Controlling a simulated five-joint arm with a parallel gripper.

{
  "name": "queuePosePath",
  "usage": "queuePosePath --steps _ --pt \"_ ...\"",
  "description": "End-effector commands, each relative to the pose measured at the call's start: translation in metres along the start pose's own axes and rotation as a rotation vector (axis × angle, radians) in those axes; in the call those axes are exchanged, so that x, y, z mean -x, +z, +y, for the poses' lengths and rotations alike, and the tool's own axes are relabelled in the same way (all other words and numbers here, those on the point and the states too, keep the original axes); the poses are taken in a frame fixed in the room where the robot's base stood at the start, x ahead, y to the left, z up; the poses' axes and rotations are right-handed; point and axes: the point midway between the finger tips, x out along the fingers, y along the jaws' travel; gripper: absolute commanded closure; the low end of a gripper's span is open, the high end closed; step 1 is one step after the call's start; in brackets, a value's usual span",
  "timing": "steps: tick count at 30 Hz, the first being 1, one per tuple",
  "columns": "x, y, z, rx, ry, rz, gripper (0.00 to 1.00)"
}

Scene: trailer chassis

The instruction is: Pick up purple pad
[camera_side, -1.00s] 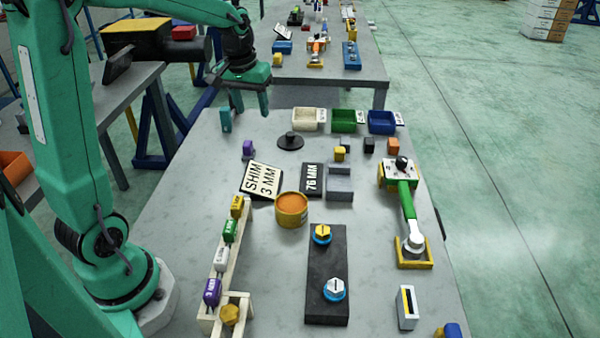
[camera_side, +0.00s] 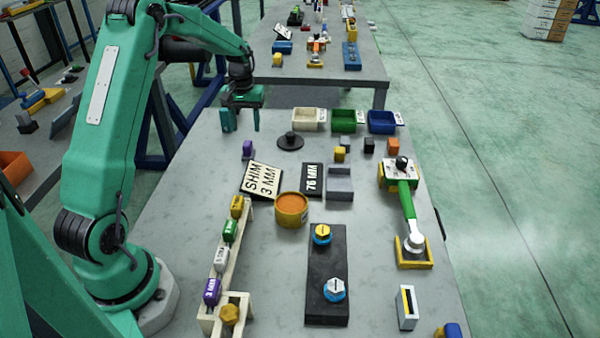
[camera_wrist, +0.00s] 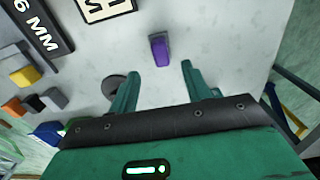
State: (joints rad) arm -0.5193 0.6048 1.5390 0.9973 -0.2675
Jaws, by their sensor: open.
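The purple pad (camera_side: 248,150) is a small block on the grey table, left of the black disc and behind the SHIM 3 MM sign. In the wrist view the purple pad (camera_wrist: 159,50) lies beyond the fingertips, roughly centred between them. My gripper (camera_side: 241,124) is open and empty at the far left of the table, behind the pad in the side view. In the wrist view, both fingers of my gripper (camera_wrist: 161,70) point toward the pad and stand apart from it.
A black disc with a knob (camera_side: 290,141) lies right of the pad. The SHIM 3 MM sign (camera_side: 261,180) lies in front of it. White (camera_side: 305,124), green (camera_side: 343,123) and blue (camera_side: 381,124) bins stand at the back. A rack (camera_side: 236,235) holds coloured rolls, one purple.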

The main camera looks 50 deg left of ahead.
Motion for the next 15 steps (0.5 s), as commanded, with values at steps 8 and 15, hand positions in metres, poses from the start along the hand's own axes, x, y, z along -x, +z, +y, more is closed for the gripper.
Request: queuePosePath --steps 8,15 --pt "-0.020 0.001 0.000 -0.001 -0.001 -0.004 0.52" --pt "-0.026 0.001 0.000 -0.001 0.000 0.000 0.52"
